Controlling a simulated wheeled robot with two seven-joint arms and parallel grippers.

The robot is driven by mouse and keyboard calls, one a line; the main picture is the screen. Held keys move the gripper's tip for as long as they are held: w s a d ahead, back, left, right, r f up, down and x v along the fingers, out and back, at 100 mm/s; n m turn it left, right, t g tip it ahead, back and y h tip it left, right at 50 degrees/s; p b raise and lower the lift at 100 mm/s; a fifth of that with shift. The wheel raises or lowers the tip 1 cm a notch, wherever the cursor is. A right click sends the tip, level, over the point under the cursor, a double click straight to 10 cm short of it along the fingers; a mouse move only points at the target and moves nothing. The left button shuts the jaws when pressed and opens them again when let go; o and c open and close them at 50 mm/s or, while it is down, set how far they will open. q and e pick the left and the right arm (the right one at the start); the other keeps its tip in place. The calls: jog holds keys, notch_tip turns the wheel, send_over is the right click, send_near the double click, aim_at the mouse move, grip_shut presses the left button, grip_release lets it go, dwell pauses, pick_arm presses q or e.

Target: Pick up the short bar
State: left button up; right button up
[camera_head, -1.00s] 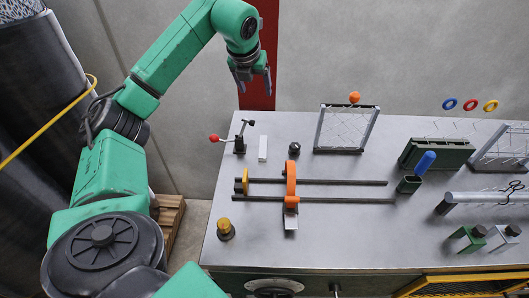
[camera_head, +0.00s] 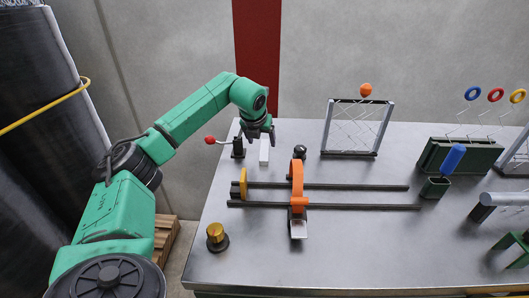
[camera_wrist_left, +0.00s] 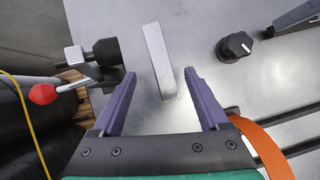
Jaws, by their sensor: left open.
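The short bar (camera_head: 264,149) is a pale, whitish block lying on the grey metal bench near its back left. In the left wrist view the short bar (camera_wrist_left: 160,62) lies between the two purple fingers, apart from both; its lower end reaches into the gap. My left gripper (camera_head: 257,137) is open and empty, above the back end of the bar in the head view. The left gripper's fingers (camera_wrist_left: 160,84) point towards the bench on either side of the bar. The height above the bench is hard to judge. My right gripper is not in view.
A red-knobbed lever (camera_head: 210,140) on a black post stands just left of the bar. A black knob (camera_head: 300,152) is to its right. In front are two dark rails (camera_head: 350,187) with an orange clamp (camera_head: 297,172). A wire-mesh frame (camera_head: 327,130) stands further right.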

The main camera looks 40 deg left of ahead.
aim_at(264, 149)
pick_arm(q)
jog(key=p+x, duration=0.1)
jog(key=x, duration=0.4)
jog(key=shift+w+f, duration=0.1)
jog(key=shift+f, duration=0.3)
grip_shut()
jog(key=shift+r, duration=0.15)
dwell(0.7)
